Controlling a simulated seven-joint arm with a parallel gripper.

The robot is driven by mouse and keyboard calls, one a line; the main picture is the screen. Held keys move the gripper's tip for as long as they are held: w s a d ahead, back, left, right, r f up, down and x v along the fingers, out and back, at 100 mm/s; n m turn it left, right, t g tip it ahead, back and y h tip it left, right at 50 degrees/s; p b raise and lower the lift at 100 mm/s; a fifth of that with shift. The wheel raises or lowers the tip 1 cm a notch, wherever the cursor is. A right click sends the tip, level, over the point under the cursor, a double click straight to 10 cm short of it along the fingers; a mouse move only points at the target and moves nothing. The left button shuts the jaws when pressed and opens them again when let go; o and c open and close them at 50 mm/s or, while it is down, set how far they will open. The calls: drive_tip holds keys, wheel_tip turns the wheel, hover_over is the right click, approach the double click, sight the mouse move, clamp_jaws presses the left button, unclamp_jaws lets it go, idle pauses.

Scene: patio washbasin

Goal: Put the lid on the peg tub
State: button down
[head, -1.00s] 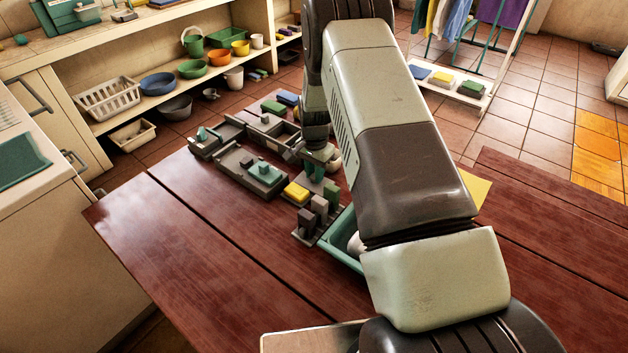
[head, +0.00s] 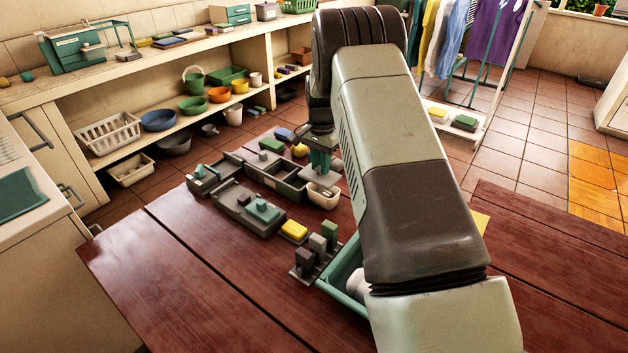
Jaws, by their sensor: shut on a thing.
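My gripper (head: 320,166), with teal fingers, points down at the far side of the wooden table. It is shut on a flat grey lid (head: 311,180), held roughly level. A small cream tub (head: 323,198), apparently the peg tub, stands on the table just below and in front of the lid. The lid overlaps the tub's back rim in this view. I cannot tell whether the two touch. The tub's inside is mostly hidden, and the fingertips are small and partly covered by the lid.
A grey open box (head: 275,182) is left of the tub. A grey tray with a teal block (head: 262,211), a yellow block (head: 294,230) and a rack of upright blocks (head: 316,247) stand nearer. A teal bin (head: 343,272) is partly behind my arm. The table's left side is clear.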

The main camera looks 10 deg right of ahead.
drive_tip(key=shift+w+d+r, duration=0.2)
drive_tip(key=shift+w+d, duration=0.2)
drive_tip(key=shift+w, duration=0.15)
drive_tip(key=shift+w+d+r, duration=0.15)
drive_tip(key=shift+w+d, duration=0.25)
drive_tip(key=shift+w, duration=0.1)
drive_tip(key=shift+f, duration=3.1)
drive_tip(key=shift+f, duration=0.25)
drive_tip(key=c, duration=0.9)
unclamp_jaws()
drive_tip(key=shift+o, duration=0.5)
drive_tip(key=o, duration=0.4)
